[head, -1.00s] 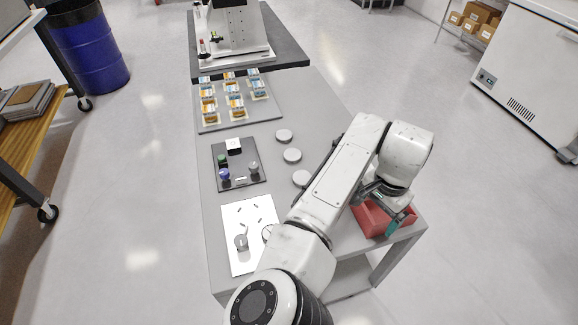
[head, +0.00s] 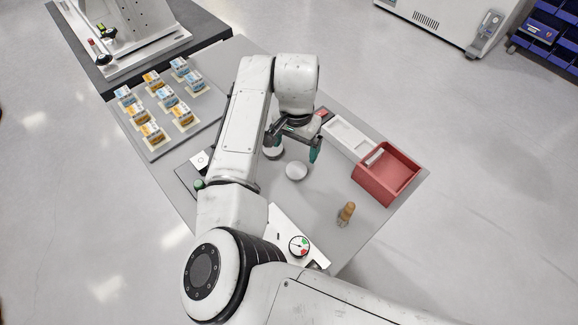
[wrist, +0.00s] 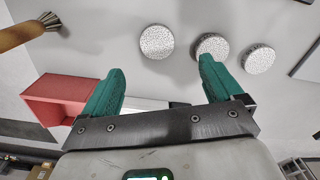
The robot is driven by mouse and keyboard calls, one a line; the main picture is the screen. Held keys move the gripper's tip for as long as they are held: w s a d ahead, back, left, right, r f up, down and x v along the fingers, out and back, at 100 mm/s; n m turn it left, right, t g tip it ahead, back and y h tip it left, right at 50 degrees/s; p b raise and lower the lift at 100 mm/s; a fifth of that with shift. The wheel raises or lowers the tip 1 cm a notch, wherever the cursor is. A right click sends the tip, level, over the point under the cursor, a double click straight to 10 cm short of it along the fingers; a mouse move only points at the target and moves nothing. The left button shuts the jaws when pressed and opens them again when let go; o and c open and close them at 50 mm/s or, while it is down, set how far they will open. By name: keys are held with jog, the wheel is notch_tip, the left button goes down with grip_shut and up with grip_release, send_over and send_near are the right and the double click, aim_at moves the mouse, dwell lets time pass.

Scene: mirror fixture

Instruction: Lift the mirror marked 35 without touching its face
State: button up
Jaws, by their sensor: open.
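Three round, pale discs with speckled tops show in the wrist view: a left disc (wrist: 157,41), a middle disc (wrist: 212,44) and a right disc (wrist: 259,58). They could be the mirrors; I can read no 35 on them. In the head view, one disc (head: 296,171) lies in the open and another (head: 273,153) is partly behind my gripper (head: 294,146). My gripper is open with nothing between its teal fingers, which also show in the wrist view (wrist: 160,70). It is above the bench beside the discs. The third disc is hidden in the head view.
A red bin (head: 388,185) stands right of my gripper, beside a white tray (head: 350,138). A plate with a dial gauge (head: 299,246) is at the near edge. Several small orange and blue boxes sit on a grey tray (head: 205,117) at left.

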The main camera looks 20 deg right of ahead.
aim_at(296, 170)
notch_tip(296, 170, down, 4)
jog(key=shift+s+d+f+p, duration=0.1)
jog(key=shift+f+p, duration=0.2)
jog(key=shift+f, duration=1.15)
jog(key=shift+s+d+f+p, duration=0.1)
jog(key=shift+f+p, duration=0.2)
jog(key=shift+f, duration=1.1)
jog(key=c, duration=1.1)
jog(key=shift+c, duration=0.5)
jog(key=shift+r, duration=0.15)
